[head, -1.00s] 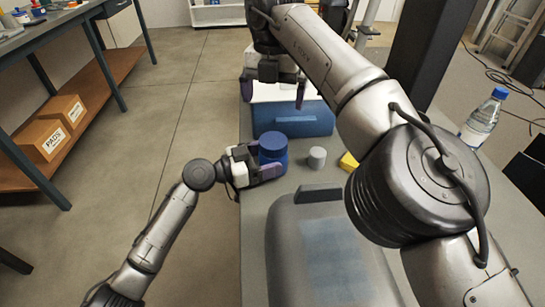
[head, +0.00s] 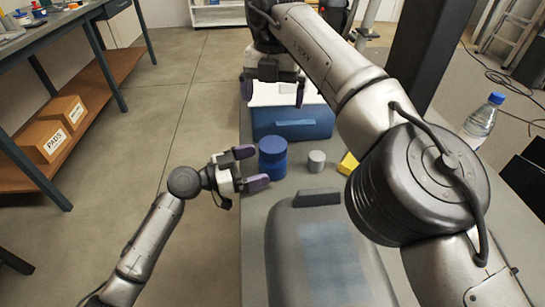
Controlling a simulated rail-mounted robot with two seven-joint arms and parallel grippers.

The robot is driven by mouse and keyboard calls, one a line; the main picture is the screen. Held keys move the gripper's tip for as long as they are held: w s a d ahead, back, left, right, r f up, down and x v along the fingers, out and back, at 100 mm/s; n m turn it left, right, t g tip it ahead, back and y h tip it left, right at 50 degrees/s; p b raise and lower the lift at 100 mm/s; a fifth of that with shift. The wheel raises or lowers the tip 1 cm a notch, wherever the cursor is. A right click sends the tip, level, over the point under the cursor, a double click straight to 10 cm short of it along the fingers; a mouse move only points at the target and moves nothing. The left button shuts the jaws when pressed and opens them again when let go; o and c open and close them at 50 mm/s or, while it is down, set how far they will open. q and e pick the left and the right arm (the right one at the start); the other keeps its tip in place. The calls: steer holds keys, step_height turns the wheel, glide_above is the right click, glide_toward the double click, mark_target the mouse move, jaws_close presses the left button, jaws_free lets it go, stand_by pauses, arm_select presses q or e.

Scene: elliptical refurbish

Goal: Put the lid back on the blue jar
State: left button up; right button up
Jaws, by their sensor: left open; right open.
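The blue jar (head: 273,170) stands upright on the grey table near its left edge. A darker blue lid (head: 272,147) sits on top of it and looks about level; I cannot tell whether it is screwed down. My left gripper (head: 253,168) is open and empty just left of the jar. Its purple fingers point right, one behind the other, and appear clear of the jar. My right gripper (head: 273,92) is open and empty, fingers pointing down, over the blue cooler box behind the jar.
The blue cooler box (head: 292,130) with a white top is behind the jar. A small grey cylinder (head: 316,161) and a yellow block (head: 348,164) are right of it. A grey case (head: 325,250) fills the table's front. A water bottle (head: 483,122) stands at right.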

arm_select(q)
steer(key=p+v, duration=0.2)
steer(key=v, duration=0.8)
steer(key=shift+p, duration=0.4)
steer(key=shift+a, duration=0.1)
